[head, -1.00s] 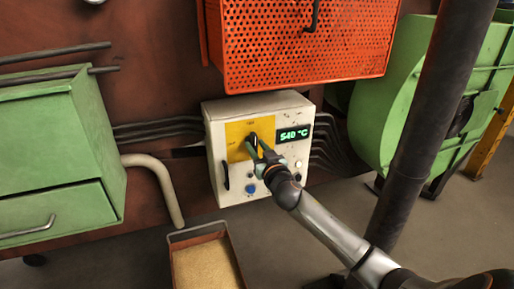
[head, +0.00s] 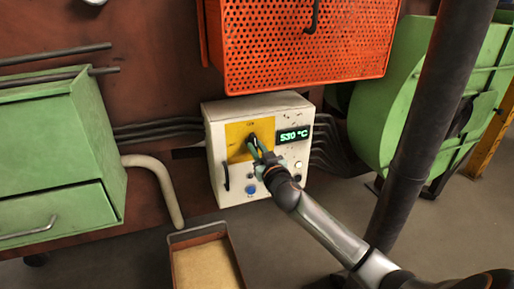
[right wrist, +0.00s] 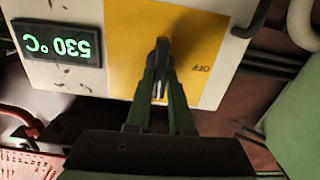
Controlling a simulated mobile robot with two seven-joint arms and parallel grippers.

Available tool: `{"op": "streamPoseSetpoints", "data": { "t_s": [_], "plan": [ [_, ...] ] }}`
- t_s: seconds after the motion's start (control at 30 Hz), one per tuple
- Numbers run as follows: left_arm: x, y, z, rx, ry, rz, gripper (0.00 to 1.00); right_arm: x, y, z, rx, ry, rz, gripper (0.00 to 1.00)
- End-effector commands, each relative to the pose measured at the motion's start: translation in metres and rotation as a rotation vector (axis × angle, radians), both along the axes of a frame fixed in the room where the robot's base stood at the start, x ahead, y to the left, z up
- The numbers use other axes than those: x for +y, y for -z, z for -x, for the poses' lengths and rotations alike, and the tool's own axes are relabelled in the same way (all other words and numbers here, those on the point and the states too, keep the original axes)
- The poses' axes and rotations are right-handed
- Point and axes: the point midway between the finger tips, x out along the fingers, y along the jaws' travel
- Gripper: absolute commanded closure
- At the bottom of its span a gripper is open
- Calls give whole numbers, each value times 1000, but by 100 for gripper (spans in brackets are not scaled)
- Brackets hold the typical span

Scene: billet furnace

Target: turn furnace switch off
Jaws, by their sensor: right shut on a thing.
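The furnace switch is a dark knob (right wrist: 162,52) on a yellow plate (head: 236,132) on the front of a white control box (head: 217,170). In the right wrist view the word OFF shows upside down on the plate (right wrist: 209,40), to the right of the knob. My right gripper (head: 257,148) is at the switch, its green fingers (right wrist: 160,85) closed around the knob. The display (head: 294,135) reads 530 °C in green; it also shows upside down in the right wrist view (right wrist: 58,44). My left gripper is not in view.
An orange perforated panel (head: 300,50) hangs just above the box. A green cabinet (head: 60,140) stands left, a green round housing (head: 395,100) and a dark post (head: 425,125) right. A tray (head: 206,262) is on the floor below. Cables run from both box sides.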

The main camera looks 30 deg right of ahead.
Motion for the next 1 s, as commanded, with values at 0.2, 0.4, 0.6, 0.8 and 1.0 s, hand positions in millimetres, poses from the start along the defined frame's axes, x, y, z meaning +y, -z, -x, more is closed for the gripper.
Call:
{"op": "streamPoseSetpoints", "data": {
  "t_s": [0.2,0.4,0.6,0.8,1.0],
  "plan": [
    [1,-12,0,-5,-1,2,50,1,-1,0,34,0,136,100],
    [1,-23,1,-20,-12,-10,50,3,-1,0,77,-1,315,100],
    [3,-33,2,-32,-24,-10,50,4,-1,-1,121,0,499,100],
    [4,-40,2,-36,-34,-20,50,4,0,-1,166,0,686,100],
    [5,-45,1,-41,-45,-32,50,6,2,-1,209,-1,870,100]
  ]
}}
